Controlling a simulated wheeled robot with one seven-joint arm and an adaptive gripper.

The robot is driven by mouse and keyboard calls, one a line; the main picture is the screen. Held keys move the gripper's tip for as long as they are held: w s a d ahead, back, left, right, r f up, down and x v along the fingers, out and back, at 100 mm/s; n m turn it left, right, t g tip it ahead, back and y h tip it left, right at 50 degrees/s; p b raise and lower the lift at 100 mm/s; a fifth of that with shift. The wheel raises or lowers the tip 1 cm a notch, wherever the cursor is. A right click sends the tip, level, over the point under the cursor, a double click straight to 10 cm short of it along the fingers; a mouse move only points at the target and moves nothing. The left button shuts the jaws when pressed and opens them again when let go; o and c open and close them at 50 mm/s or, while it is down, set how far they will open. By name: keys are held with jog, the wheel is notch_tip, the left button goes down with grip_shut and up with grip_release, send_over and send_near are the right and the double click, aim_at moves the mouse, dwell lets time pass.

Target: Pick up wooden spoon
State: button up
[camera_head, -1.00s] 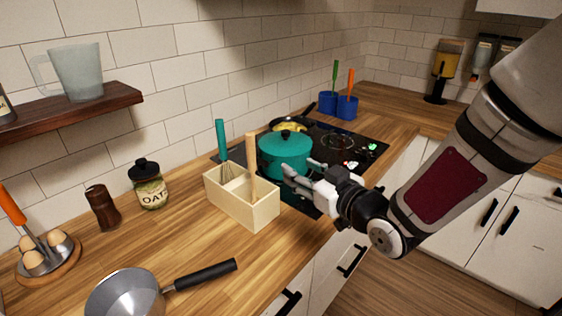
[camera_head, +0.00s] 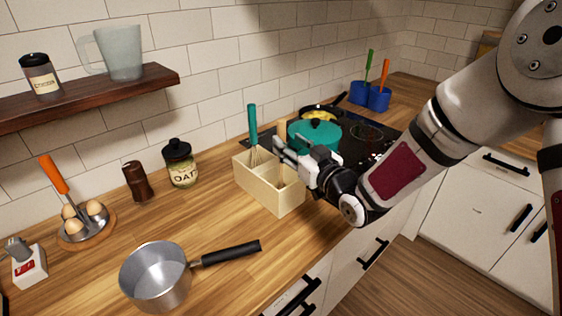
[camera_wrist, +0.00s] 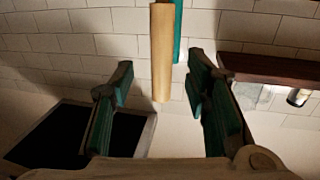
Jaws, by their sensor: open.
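The wooden spoon stands upright in a pale wooden box (camera_head: 279,200) on the counter. Its light handle (camera_wrist: 161,48) shows in the wrist view, in line with the gap between my fingers. In the head view, the top of the handle (camera_head: 282,129) rises just behind my fingers, and the rest is largely hidden by them. My gripper (camera_head: 282,149) is open above the box, and its fingers also show in the wrist view (camera_wrist: 160,82), apart on either side with nothing clasped. I cannot tell whether the handle is fully between the fingertips.
A teal-handled whisk (camera_head: 253,127) stands in the box's other compartment, close to the spoon. A teal pot (camera_head: 322,133) sits on the stove behind my gripper. A saucepan (camera_head: 157,277) is at the front left. An oat jar (camera_head: 181,164) stands by the wall.

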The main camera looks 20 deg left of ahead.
aim_at(284, 138)
jog(key=x, duration=0.4)
jog(key=shift+w+a+p, duration=0.1)
jog(key=shift+a+p, duration=0.15)
jog(key=shift+p, duration=0.1)
grip_shut()
jog(key=shift+r, duration=0.15)
